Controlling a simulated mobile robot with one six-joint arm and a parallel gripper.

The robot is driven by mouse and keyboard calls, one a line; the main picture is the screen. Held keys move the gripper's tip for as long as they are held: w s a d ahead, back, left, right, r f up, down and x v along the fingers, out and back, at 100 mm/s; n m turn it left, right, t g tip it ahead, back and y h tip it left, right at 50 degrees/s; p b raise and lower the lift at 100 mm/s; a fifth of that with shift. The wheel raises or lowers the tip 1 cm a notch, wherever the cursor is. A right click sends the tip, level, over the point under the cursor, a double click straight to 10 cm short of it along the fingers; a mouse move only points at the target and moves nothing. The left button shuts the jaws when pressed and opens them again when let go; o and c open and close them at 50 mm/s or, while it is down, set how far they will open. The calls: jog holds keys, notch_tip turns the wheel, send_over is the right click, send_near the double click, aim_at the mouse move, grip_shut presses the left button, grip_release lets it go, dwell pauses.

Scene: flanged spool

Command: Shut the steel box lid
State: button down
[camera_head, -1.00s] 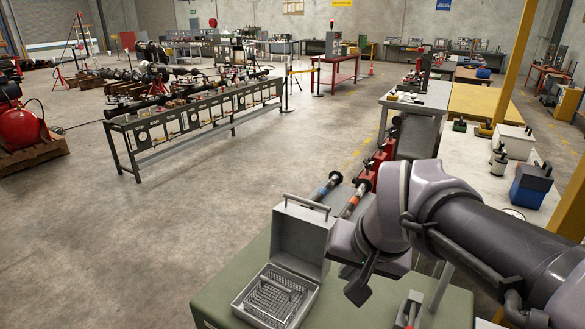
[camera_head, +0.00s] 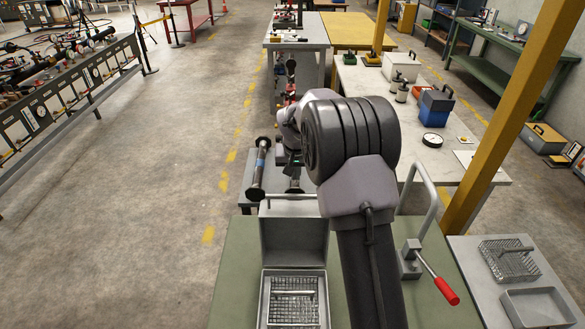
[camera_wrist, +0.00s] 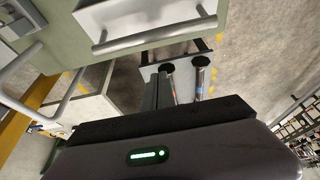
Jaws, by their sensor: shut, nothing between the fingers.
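The steel box (camera_head: 265,300) stands on the green bench with its lid (camera_head: 293,236) open and upright at the far side. A bar handle (camera_head: 290,197) runs along the lid's top edge. In the wrist view the lid (camera_wrist: 140,14) and its handle (camera_wrist: 155,39) are at the top, beyond my fingers and apart from them. My gripper (camera_wrist: 158,82) shows in the wrist view as two dark fingers close together, shut and empty. In the head view my arm hides most of it, beyond the lid.
A wire basket (camera_head: 293,300) sits inside the box. A lever with a red handle (camera_head: 446,290) stands right of my arm. A blue-banded flanged spool (camera_head: 259,165) lies beyond the lid. At right are a grey table with another wire basket (camera_head: 508,262) and a yellow post (camera_head: 500,120).

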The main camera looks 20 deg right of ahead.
jog(key=s+f, duration=0.1)
jog(key=a+f, duration=0.1)
jog(key=s+f+b, duration=0.1)
jog(key=shift+s+a+f, duration=0.1)
jog(key=shift+s+a, duration=0.15)
jog(key=shift+s, duration=0.05)
jog(key=shift+f+b, duration=0.15)
jog(key=shift+b, duration=0.35)
